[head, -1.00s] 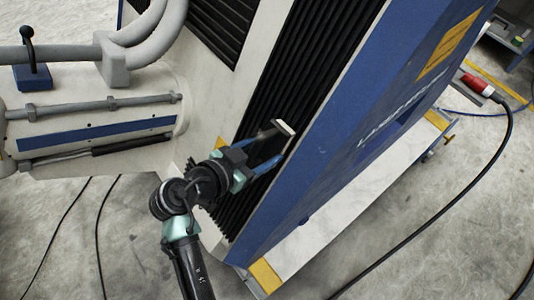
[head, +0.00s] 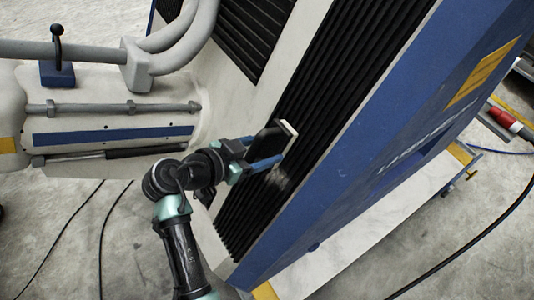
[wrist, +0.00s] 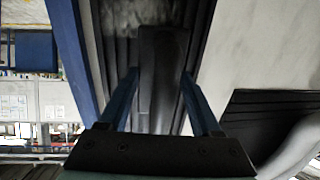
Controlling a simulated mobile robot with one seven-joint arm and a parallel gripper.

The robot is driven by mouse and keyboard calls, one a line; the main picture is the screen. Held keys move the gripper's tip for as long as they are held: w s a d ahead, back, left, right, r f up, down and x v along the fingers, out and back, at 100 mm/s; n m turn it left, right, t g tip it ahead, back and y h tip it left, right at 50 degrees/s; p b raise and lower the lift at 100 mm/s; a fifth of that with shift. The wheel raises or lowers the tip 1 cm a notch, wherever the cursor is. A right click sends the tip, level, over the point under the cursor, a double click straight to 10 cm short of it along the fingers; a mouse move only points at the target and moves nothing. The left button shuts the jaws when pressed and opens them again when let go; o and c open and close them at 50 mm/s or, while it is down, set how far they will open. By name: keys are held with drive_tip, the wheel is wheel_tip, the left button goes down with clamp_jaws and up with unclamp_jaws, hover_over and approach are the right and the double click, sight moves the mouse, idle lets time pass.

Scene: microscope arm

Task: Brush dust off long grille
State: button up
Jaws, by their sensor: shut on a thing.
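The long grille (head: 350,85) is a tall panel of black slats running diagonally along the machine's side in the head view. A brush with a dark body (wrist: 160,75) and a pale edge (head: 289,128) is at the grille's left part. My gripper (head: 268,149) has blue fingers, one on each side of the brush, and is shut on it. In the wrist view my gripper (wrist: 159,80) shows the brush between its fingers. A pale grey dust patch (head: 279,177) lies on the slats just below the brush. Whether the bristles touch the slats is hard to tell.
A shorter black grille (head: 250,38) is at the upper left of the long one. Grey pipes (head: 90,50) and a small black lever (head: 57,40) stand at the left. A blue side panel (head: 390,120) borders the grille. Cables lie on the floor.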

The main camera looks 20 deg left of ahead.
drive_tip(key=shift+w+a+f+b, duration=1.05)
drive_tip(key=shift+w+a+b, duration=0.15)
drive_tip(key=shift+a+b, duration=1.5)
drive_tip(key=shift+s+d+p, duration=0.45)
drive_tip(key=shift+s+d, duration=0.2)
drive_tip(key=shift+d, duration=0.4)
drive_tip(key=shift+s+d+p, duration=0.5)
drive_tip(key=shift+s+d, duration=0.15)
drive_tip(key=shift+d, duration=0.35)
drive_tip(key=shift+s+d+p, duration=0.45)
drive_tip(key=shift+s+d, duration=0.2)
drive_tip(key=shift+d, duration=0.4)
drive_tip(key=shift+s+d+r+p, duration=0.1)
drive_tip(key=shift+s+d+p, duration=0.1)
drive_tip(key=shift+s+d, duration=0.5)
drive_tip(key=shift+s+d+f+p, duration=0.1)
drive_tip(key=shift+s+d+p, duration=0.1)
drive_tip(key=shift+s+d, duration=0.45)
drive_tip(key=shift+s+d+r+p, duration=0.15)
drive_tip(key=shift+s+d, duration=0.25)
drive_tip(key=shift+d, duration=0.6)
